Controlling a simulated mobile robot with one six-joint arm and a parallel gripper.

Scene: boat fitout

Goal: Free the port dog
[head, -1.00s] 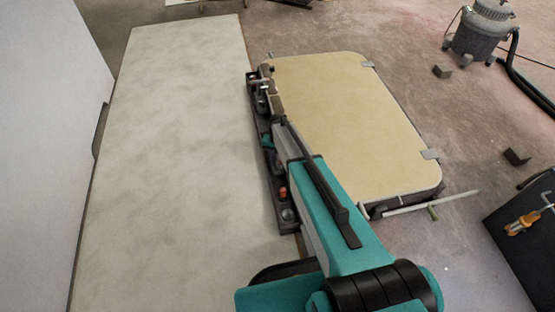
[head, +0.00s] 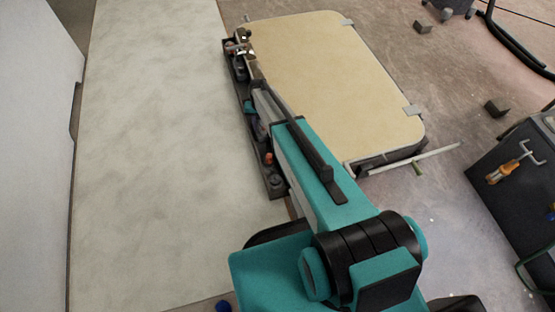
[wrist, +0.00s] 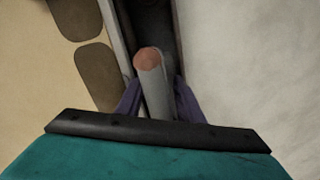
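The cream hatch panel (head: 335,85) lies to the right of the pale bench in the head view, with two grey clips on its right edge. In the wrist view, the two purple fingers of my gripper (wrist: 157,100) stand on either side of a grey round bar with a copper-coloured end (wrist: 148,62). I cannot tell whether they press on it, or whether this bar is the port dog.
A dark narrow tray (head: 277,190) with several small things runs along the panel's left edge, under my arm. A pale rod (head: 440,151) sticks out at the near right corner. A dark box (head: 495,205) bears an orange-handled tool (head: 505,172). The pale bench (head: 150,150) is clear.

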